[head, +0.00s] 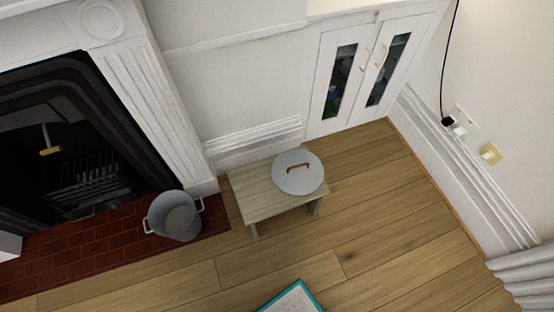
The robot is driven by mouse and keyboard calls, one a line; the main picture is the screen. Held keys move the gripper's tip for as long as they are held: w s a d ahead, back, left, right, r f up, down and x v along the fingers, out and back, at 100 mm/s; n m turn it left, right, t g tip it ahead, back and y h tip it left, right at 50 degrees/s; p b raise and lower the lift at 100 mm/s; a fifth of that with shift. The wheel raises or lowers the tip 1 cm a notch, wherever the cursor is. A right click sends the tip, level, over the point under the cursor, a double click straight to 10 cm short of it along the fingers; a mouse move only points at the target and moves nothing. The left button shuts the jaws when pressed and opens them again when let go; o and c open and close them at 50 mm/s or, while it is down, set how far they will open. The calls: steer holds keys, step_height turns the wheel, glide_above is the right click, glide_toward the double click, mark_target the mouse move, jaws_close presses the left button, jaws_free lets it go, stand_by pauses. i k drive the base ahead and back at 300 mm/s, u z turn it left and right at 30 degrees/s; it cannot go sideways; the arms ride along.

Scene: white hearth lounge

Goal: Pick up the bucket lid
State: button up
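The bucket lid (297,181) is a round grey disc with a brown arched handle (298,168) on top. It lies flat on a small wooden stool (248,196), toward its right end, handle up. A grey metal bucket (175,216) with side handles stands open to the left, by the hearth's edge, apart from the stool. My gripper is not in view.
A fireplace with a dark grate (95,185) and red brick hearth (90,252) is at the left. A white cabinet (328,125) stands behind the stool. A teal-edged flat object (293,298) lies at the bottom. Wooden floor (390,235) at right is clear.

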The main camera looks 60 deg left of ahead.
mark_target(297, 172)
steer(key=u, duration=0.95)
steer(key=i, duration=0.9)
steer(key=u, duration=0.95)
